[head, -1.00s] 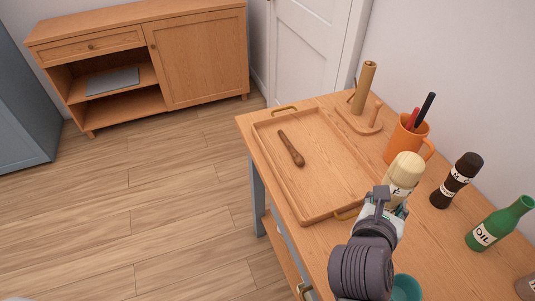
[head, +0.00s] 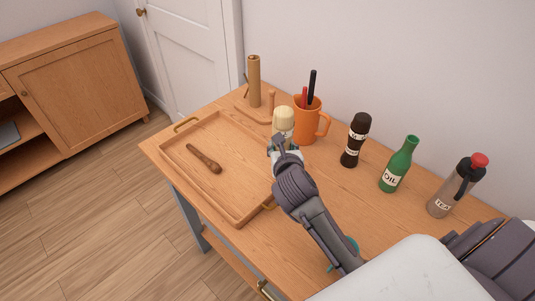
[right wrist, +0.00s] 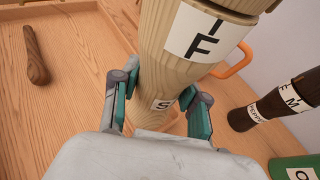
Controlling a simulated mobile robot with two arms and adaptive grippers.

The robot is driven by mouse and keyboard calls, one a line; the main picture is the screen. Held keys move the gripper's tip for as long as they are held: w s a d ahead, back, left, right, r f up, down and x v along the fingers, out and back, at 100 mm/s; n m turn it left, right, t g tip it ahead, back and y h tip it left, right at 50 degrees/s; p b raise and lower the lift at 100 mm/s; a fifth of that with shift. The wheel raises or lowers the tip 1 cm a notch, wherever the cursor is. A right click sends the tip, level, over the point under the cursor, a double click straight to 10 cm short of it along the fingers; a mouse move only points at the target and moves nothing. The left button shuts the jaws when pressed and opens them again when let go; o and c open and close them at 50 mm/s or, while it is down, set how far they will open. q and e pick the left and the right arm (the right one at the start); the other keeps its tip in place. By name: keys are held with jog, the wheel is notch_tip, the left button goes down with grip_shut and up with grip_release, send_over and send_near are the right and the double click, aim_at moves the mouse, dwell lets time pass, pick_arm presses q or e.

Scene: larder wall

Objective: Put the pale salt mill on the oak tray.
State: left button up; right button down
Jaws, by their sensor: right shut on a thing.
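The pale salt mill (head: 284,118) is upright or nearly so, just past the right back side of the oak tray (head: 222,215) in the head view. My right gripper (head: 284,148) is shut on it, low on its body. In the right wrist view the mill (right wrist: 172,75) stands between the fingers (right wrist: 160,105), with white labels facing me. I cannot tell whether its base touches the table. The tray (right wrist: 75,115) lies to the left there. A dark brown wooden utensil (head: 204,159) lies on the tray. My left gripper is not in view.
An orange mug (head: 308,125) with pens stands close behind the mill. A wooden roll stand (head: 254,85) is behind the tray. A dark mill (head: 355,140), a green oil bottle (head: 398,165) and a tea bottle (head: 455,190) stand to the right. The tray's front half is bare.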

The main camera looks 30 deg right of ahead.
jog(key=shift+w+a+f+p, duration=0.15)
jog(key=shift+w+f, duration=0.4)
jog(key=shift+f, duration=0.45)
jog(key=shift+w+a+f+p, duration=0.1)
jog(key=shift+w+a+f, duration=0.1)
jog(key=shift+w+f, duration=0.65)
jog(key=shift+w+a+f+p, duration=0.15)
jog(key=shift+w+f, duration=0.15)
jog(key=shift+f, duration=0.9)
jog(key=c, duration=0.6)
grip_release()
jog(key=shift+f, duration=0.15)
jog(key=shift+s+r, duration=0.1)
jog(key=shift+r, duration=0.1)
jog(key=b+v, duration=0.1)
jog(key=v, duration=1.1)
jog(key=shift+b, duration=0.4)
